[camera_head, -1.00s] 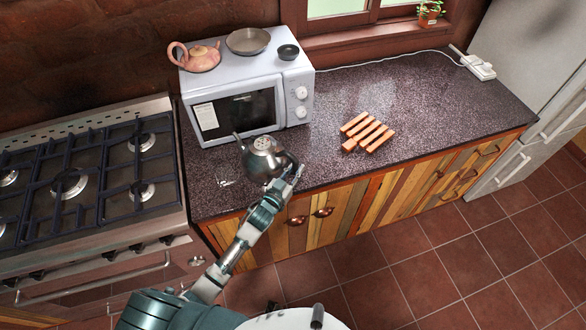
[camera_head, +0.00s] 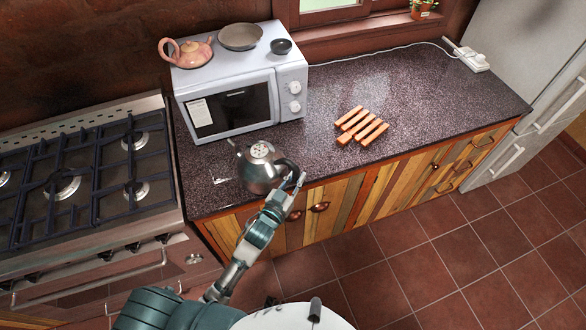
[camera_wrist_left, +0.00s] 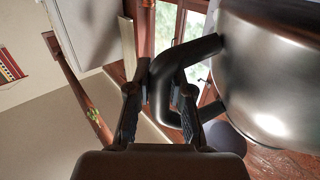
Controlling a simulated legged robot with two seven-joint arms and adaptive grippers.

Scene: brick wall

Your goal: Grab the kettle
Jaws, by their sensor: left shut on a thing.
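The kettle (camera_head: 258,174) is a shiny grey metal pot with a dark handle and a spout pointing to the upper left. It is at the counter's front edge, before the microwave; I cannot tell whether its base touches the counter. My left gripper (camera_head: 296,181) is at its right side, on the handle. In the left wrist view, the black handle loop (camera_wrist_left: 193,52) passes between the fingers of my left gripper (camera_wrist_left: 158,97), which is shut on it. The kettle's body (camera_wrist_left: 270,75) fills the upper right there. My right gripper is not in view.
A white microwave (camera_head: 235,105) stands behind the kettle, bearing a pink teapot (camera_head: 190,53), a shallow bowl (camera_head: 240,37) and a small dark bowl (camera_head: 281,46). Several orange-brown blocks (camera_head: 361,126) lie on the dark counter (camera_head: 440,90). The stove (camera_head: 85,180) is left; the counter's right side is mostly clear.

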